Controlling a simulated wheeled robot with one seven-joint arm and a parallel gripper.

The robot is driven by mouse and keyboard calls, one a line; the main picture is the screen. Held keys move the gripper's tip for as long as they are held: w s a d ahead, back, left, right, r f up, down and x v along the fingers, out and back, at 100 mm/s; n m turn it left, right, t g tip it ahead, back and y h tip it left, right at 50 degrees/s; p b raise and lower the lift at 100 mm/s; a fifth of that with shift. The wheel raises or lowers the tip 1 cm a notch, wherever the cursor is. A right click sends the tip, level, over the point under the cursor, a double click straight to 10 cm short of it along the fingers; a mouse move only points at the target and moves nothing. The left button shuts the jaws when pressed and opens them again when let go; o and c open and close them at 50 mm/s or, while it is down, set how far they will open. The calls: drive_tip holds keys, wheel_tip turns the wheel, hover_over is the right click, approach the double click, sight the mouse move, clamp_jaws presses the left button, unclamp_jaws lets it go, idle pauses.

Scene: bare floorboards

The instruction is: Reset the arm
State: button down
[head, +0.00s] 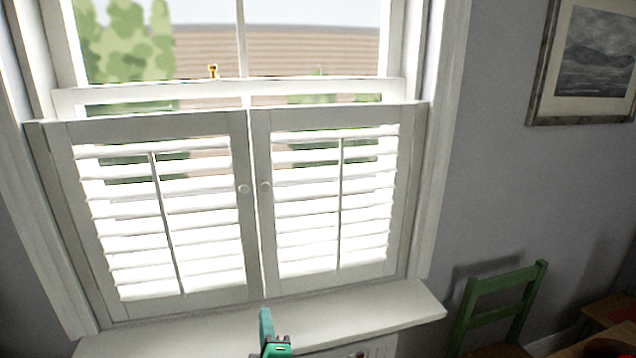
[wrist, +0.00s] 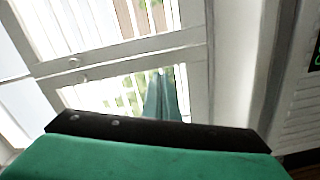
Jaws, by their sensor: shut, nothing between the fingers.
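My gripper (head: 266,320) shows at the bottom middle of the head view as a narrow green tip, in front of the window sill. In the wrist view the gripper's green fingers (wrist: 162,98) are together, with nothing between them, and point toward the white shutters (wrist: 135,55). The black and green gripper body fills the bottom of that view. Most of my arm is out of the head view.
White louvred shutters (head: 160,215) stand closed across the lower window, above a white sill (head: 400,308). A green chair (head: 505,290) stands at the lower right, by a wooden table (head: 610,312). A framed picture (head: 590,60) hangs on the grey wall.

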drive_tip(key=s+d+f+m+h, duration=0.1)
drive_tip(key=s+d+f+m, duration=0.35)
drive_tip(key=s+f, duration=0.5)
drive_tip(key=s+d+f+m+h, duration=0.25)
drive_tip(key=s+f+m, duration=0.25)
drive_tip(key=s+f, duration=0.45)
drive_tip(key=s+d+m+g, duration=0.1)
drive_tip(key=s+d+m, duration=0.2)
drive_tip(key=s, duration=0.9)
drive_tip(key=s+d+r+m+h, duration=0.1)
drive_tip(key=s+d+m, duration=0.2)
drive_tip(key=s, duration=1)
drive_tip(key=shift+s+d+m+g, duration=0.3)
drive_tip(key=shift+m+g, duration=0.1)
drive_tip(key=shift+m, duration=0.45)
